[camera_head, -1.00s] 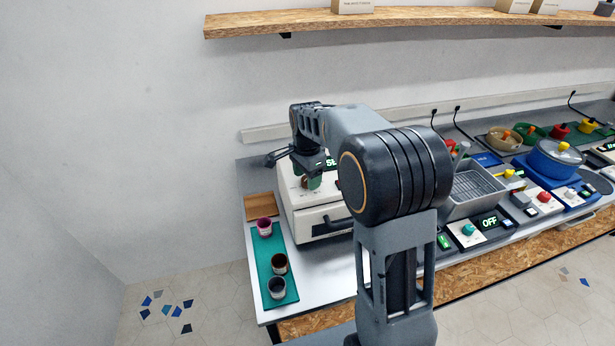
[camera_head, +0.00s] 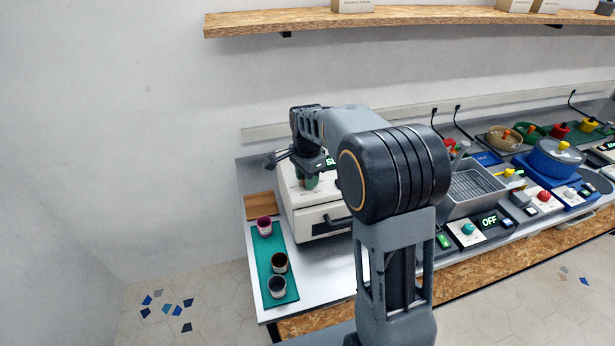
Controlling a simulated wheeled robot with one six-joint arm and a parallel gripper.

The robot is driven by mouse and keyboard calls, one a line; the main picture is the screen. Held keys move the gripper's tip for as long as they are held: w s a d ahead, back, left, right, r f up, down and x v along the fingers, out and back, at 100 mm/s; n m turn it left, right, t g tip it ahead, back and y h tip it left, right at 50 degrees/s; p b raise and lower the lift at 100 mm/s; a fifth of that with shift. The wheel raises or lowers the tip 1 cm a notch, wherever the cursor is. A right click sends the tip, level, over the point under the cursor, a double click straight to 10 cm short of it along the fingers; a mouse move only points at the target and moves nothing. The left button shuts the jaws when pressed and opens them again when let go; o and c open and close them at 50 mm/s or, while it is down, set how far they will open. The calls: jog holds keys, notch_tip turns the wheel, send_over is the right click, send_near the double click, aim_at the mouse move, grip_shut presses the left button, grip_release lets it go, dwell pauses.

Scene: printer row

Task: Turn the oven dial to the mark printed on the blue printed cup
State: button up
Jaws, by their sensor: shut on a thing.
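The white oven (camera_head: 312,222) stands on the left end of the counter, with a dark handle on its front and a small green-lit display on top, mostly hidden by my arm. My gripper (camera_head: 308,183) points down at the oven's top and is shut on the oven dial, which it hides almost wholly. The dial's pointer and marks cannot be read. Three cups stand on a teal mat (camera_head: 267,245): a magenta cup (camera_head: 264,226) at the back, a brown cup (camera_head: 279,263), and a dark blue-grey cup (camera_head: 277,288) in front. No printed mark is legible at this size.
A brown board (camera_head: 260,206) lies behind the mat. To the right are a grey wire basket (camera_head: 475,190), a control box with a teal knob (camera_head: 467,230) reading OFF, and a blue pot (camera_head: 555,160). A wooden shelf (camera_head: 400,20) runs above. The white counter before the oven is clear.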

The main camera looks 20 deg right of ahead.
jog(key=shift+n, duration=1.9)
jog(key=o, duration=0.9)
notch_tip(320, 180, up, 14)
jog(key=shift+f+b, duration=0.1)
jog(key=shift+b, duration=0.3)
